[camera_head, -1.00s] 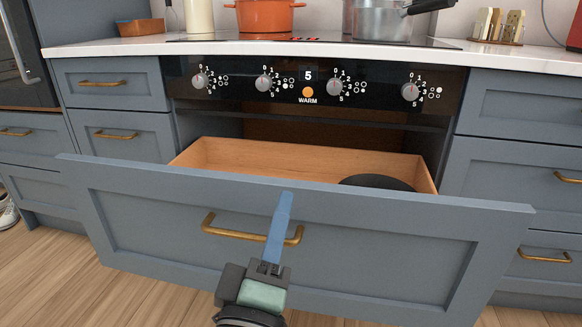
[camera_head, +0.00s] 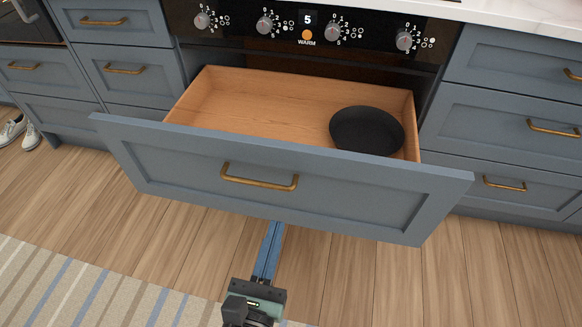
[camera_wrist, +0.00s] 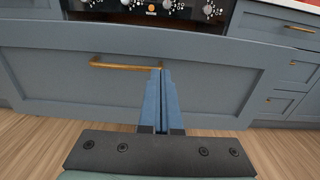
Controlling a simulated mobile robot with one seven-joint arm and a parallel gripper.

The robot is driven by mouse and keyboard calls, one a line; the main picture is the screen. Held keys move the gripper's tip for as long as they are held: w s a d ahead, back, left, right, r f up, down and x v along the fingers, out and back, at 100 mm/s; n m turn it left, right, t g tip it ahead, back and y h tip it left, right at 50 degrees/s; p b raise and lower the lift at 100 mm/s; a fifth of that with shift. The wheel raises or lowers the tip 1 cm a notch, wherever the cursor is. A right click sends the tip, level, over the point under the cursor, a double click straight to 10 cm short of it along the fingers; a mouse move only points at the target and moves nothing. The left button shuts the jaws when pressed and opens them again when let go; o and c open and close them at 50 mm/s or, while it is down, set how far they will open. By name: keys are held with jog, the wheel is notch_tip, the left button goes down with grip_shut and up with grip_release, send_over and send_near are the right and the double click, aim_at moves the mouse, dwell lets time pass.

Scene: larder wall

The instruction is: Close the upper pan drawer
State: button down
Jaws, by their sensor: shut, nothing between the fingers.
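The upper pan drawer (camera_head: 330,196) is pulled out below the oven control panel, with a blue-grey front and a brass bar handle (camera_head: 259,178). A black pan (camera_head: 366,131) lies inside it at the right. My gripper (camera_head: 275,228) has its blue fingers together, with nothing between them. In the head view the fingertips are at the lower edge of the drawer front, below the handle.
The control panel (camera_head: 310,30) with knobs is above the drawer. Closed drawers with brass handles stand at left (camera_head: 120,65) and right (camera_head: 500,120). A striped rug (camera_head: 70,290) lies at front left, and white shoes (camera_head: 20,132) at far left.

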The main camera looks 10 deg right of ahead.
aim_at(295, 164)
jog(key=b+x, duration=0.1)
jog(key=x, duration=1.2)
jog(key=shift+s, duration=0.1)
